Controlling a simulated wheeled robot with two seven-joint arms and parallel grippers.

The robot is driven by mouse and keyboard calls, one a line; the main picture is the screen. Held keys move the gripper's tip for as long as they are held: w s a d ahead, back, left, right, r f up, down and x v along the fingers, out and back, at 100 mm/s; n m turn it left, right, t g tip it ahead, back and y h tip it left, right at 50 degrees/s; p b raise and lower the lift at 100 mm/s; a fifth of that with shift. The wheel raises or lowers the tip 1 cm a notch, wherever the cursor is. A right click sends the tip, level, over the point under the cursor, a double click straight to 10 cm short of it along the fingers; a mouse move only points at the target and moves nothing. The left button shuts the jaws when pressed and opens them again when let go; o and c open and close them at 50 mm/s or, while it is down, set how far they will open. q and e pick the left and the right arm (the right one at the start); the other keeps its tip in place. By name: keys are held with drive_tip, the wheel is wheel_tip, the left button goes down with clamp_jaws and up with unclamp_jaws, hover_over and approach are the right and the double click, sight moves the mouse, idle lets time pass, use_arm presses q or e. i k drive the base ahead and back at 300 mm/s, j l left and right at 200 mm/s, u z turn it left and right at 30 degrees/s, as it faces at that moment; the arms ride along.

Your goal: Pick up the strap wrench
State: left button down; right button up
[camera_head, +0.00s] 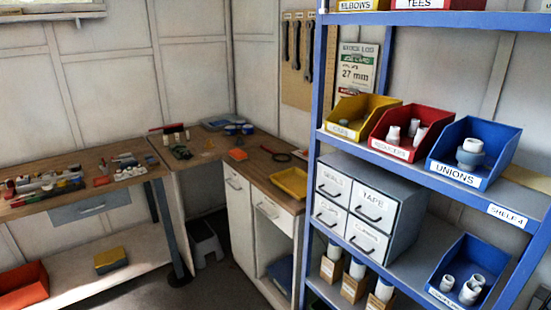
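A small tool with a dark handle and a reddish ring, which looks like the strap wrench (281,157), lies on the wooden counter top (254,168) in the corner. It is between an orange block or cloth on its left and a yellow tray in front of it. It is small in the head view, so its exact shape is hard to tell. Neither of my grippers is in view.
A blue shelf unit (310,130) with labelled bins stands at right, near the counter. A yellow tray (290,182) and an orange item (237,154) lie on the counter. Wrenches hang on a pegboard (297,85). A grey step stool (205,240) stands on the floor.

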sight(274, 153)
drive_tip(key=i+j, duration=0.9)
